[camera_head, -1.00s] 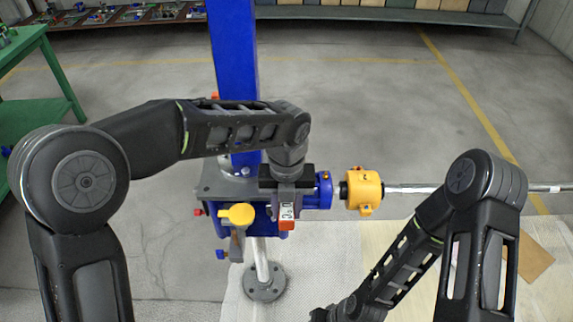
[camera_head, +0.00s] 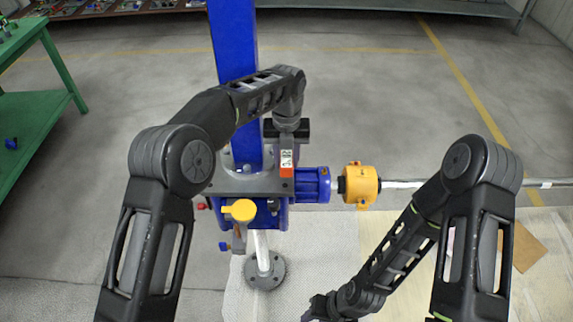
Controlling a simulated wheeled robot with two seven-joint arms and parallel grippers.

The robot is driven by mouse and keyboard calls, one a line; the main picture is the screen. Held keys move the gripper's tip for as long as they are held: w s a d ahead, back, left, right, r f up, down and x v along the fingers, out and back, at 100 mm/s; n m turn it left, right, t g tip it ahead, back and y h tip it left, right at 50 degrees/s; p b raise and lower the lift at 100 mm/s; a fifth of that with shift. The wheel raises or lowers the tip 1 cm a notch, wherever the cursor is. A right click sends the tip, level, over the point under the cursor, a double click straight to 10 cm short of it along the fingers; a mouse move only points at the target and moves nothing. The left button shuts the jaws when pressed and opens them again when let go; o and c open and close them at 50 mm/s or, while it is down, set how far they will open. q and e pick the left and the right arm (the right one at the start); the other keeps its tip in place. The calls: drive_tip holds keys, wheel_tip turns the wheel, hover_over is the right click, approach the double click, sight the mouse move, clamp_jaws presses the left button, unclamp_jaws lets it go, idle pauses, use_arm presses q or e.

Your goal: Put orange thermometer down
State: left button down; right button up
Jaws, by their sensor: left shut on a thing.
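The thermometer (camera_head: 288,160) is a small device with an orange-red end and a pale face with dark marks. My left gripper (camera_head: 287,140) is shut on it and holds it upright with the orange end down.
The jack has a blue motor-side flange (camera_head: 313,185), a yellow coupling (camera_head: 360,185) and a long shaft (camera_head: 402,184) to the right. A yellow cap (camera_head: 240,210) sticks out in front. A green table (camera_head: 35,125) stands at left.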

sight(287, 165)
use_arm(q)
drive_tip(key=shift+w, duration=0.1)
drive_tip(key=shift+w+f+p, duration=0.1)
drive_tip(key=shift+w+p, duration=0.05)
drive_tip(key=shift+p, duration=0.15)
wheel_tip(287, 165, down, 2)
drive_tip(key=shift+f+p, duration=0.25)
drive_tip(key=shift+p, duration=0.3)
drive_tip(key=shift+f, duration=0.4)
drive_tip(key=shift+f, duration=0.15)
drive_tip(key=c, duration=1)
unclamp_jaws()
